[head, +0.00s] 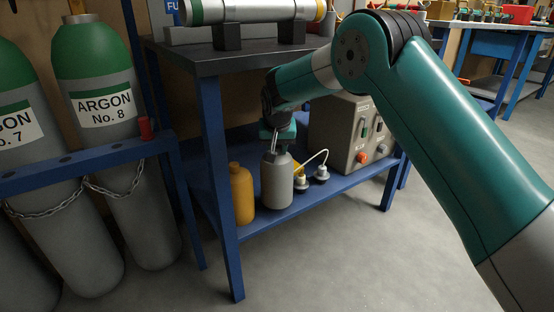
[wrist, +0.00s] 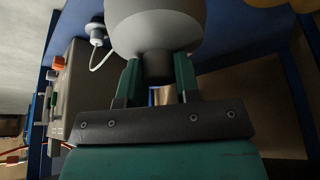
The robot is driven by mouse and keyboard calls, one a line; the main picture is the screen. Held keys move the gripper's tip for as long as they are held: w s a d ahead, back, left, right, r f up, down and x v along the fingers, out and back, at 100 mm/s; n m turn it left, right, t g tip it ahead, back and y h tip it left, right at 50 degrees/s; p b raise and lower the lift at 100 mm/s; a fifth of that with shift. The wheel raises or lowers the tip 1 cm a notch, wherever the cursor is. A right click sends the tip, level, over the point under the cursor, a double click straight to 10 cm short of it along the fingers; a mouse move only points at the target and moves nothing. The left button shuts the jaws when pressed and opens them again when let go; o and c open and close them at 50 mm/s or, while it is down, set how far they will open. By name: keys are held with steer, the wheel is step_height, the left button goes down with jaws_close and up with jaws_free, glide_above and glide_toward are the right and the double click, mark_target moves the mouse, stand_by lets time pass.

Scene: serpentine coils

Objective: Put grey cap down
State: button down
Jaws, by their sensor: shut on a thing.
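My gripper (head: 278,138) points down over a grey bottle (head: 277,182) on the blue lower shelf (head: 310,195) of the bench. In the wrist view its two green fingers (wrist: 157,78) are shut on the dark grey cap (wrist: 157,64), one finger on each side. The cap sits against the narrow end of the grey bottle (wrist: 157,28), in line with it. I cannot tell whether the cap is seated on the neck or just clear of it. In the head view the gripper hides most of the cap. The bottle stands upright.
A yellow bottle (head: 241,192) stands close on the left of the grey bottle. Two small fittings (head: 311,178) and a white cable are on its right, before a grey control box (head: 345,132). The bench top (head: 235,60) hangs above. Argon cylinders (head: 108,130) stand left.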

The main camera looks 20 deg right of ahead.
mark_target(276, 178)
steer(key=shift+w+d, duration=0.1)
steer(key=shift+w, duration=0.2)
steer(key=shift+w+f, duration=0.15)
steer(key=shift+f, duration=0.05)
steer(key=shift+f+b, duration=1.25)
steer(key=shift+f, duration=0.35)
steer(key=c, duration=0.8)
jaws_free()
